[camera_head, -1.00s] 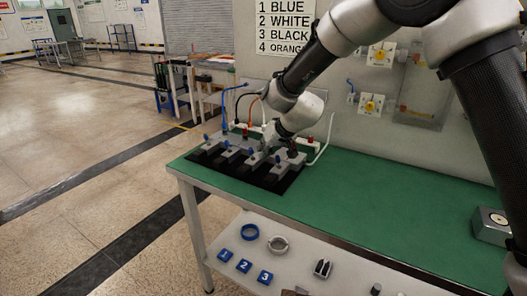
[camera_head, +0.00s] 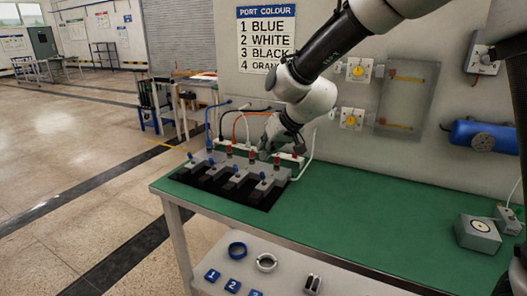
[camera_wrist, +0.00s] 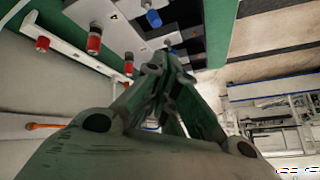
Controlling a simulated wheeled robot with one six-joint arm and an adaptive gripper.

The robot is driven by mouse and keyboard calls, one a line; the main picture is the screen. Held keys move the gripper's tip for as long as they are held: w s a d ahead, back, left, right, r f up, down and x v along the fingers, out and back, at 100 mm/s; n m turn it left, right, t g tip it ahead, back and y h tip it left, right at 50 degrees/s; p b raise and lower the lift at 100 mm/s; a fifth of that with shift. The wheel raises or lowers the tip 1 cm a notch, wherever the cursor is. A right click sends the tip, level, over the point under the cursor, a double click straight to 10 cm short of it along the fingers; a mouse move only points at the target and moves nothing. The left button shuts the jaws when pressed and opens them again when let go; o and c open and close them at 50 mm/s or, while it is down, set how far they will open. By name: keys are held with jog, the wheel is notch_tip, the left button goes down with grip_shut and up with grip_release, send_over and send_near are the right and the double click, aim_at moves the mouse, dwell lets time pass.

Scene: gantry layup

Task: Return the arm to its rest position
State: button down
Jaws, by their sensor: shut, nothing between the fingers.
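My gripper (camera_head: 266,150) is at the end of my arm, above the back edge of a row of grey port blocks on the green bench. In the wrist view my gripper (camera_wrist: 160,65) has its fingers together with nothing between them. In the wrist view a grey block marked 4 (camera_wrist: 118,18) and red-tipped pegs on a white strip (camera_wrist: 75,38) lie beyond the fingers. Whether my gripper touches anything is unclear.
Blue, black, orange and white cables (camera_head: 238,124) rise behind the blocks. A port colour sign (camera_head: 266,38) and yellow-knobbed valves (camera_head: 352,118) are on the wall. A grey box (camera_head: 478,234) stands at the right. The bench's middle (camera_head: 360,210) is clear.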

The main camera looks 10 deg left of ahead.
jog(key=s+d+f+g+h, duration=0.2)
jog(key=s+d+f+g, duration=0.15)
jog(key=s+d, duration=0.4)
jog(key=s+d+r+m+t+h, duration=0.1)
jog(key=s+d+r, duration=0.3)
jog(key=d, duration=0.8)
jog(key=s+d+r+m+t+h, duration=0.1)
jog(key=s+d+r+m, duration=0.2)
jog(key=s+d, duration=0.6)
jog(key=s+d+r+m+t+h, duration=0.1)
jog(key=s+d+r, duration=0.4)
jog(key=d, duration=1.2)
jog(key=shift+s+r+m+h, duration=0.15)
jog(key=shift+s+m+h, duration=0.45)
jog(key=shift+s, duration=0.5)
